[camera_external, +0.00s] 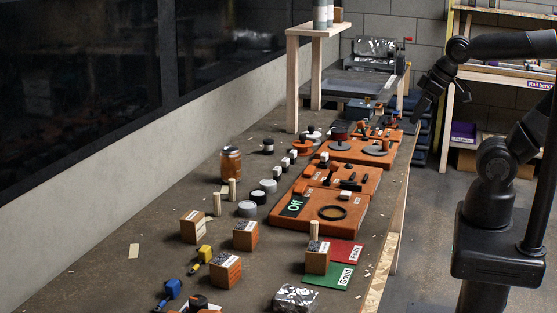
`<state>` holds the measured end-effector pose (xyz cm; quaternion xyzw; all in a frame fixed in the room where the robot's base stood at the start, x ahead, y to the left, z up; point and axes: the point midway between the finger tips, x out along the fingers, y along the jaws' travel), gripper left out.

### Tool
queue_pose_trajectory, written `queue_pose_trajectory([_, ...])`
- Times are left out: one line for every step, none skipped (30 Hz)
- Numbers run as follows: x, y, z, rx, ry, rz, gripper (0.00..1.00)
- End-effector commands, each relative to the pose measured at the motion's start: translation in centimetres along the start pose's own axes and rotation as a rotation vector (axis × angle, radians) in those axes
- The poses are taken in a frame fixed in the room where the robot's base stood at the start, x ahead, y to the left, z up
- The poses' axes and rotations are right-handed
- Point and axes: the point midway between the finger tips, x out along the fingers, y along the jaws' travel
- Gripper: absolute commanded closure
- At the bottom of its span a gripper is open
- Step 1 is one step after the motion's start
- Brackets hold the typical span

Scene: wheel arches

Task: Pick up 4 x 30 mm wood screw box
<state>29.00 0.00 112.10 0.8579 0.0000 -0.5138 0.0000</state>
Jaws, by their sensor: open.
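Several brown-orange boxes with white-and-black labels stand on the bench: a back left box (193,229), a middle box (245,237), a front box (225,272) and a right box (317,258). Their label text is too small to read, so I cannot tell which is the 4 x 30 mm wood screw box. My gripper (419,110) hangs near the far right edge of the bench, beside the orange tool boards and well away from the boxes. It is open, and nothing shows in it.
Blue (172,290) and yellow (203,254) tools lie near the boxes. Red (345,250) and green (329,276) mats touch the right box's area. Orange boards (352,215) with parts, a jar (231,163) and a wooden shelf (292,90) stand further back.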

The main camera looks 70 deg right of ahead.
Motion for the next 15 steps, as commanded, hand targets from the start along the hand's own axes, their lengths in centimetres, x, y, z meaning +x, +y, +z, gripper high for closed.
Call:
queue_pose_trajectory([0.0,0.0,0.0,0.0,0.0,0.0,0.24])
queue_pose_trajectory([0.0,0.0,0.0,0.0,0.0,0.0,0.24])
queue_pose_trajectory([0.0,0.0,-0.1,0.0,-0.001,-0.001,0.24])
queue_pose_trajectory([0.0,-0.1,-0.3,-0.001,-0.002,-0.001,0.24])
queue_pose_trajectory([-0.1,-0.1,-0.5,-0.001,-0.004,-0.003,0.24])
queue_pose_trajectory([-0.1,-0.3,-1.0,-0.002,-0.009,-0.005,0.24])
queue_pose_trajectory([0.0,-0.4,-1.4,-0.003,-0.015,-0.007,0.24])
queue_pose_trajectory([-0.1,-0.6,-2.0,-0.005,-0.02,-0.01,0.24])
queue_pose_trajectory([0.0,-0.9,-2.9,-0.006,-0.031,-0.014,0.24])
queue_pose_trajectory([0.0,-1.1,-3.6,-0.007,-0.039,-0.017,0.24])
queue_pose_trajectory([0.1,-1.4,-4.5,-0.008,-0.048,-0.021,0.24])
queue_pose_trajectory([0.2,-1.8,-5.6,-0.01,-0.06,-0.025,0.24])
queue_pose_trajectory([0.3,-2.2,-6.5,-0.012,-0.069,-0.029,0.24])
queue_pose_trajectory([0.5,-2.6,-7.4,-0.013,-0.078,-0.032,0.24])
queue_pose_trajectory([0.7,-3.1,-8.5,-0.014,-0.091,-0.036,0.24])
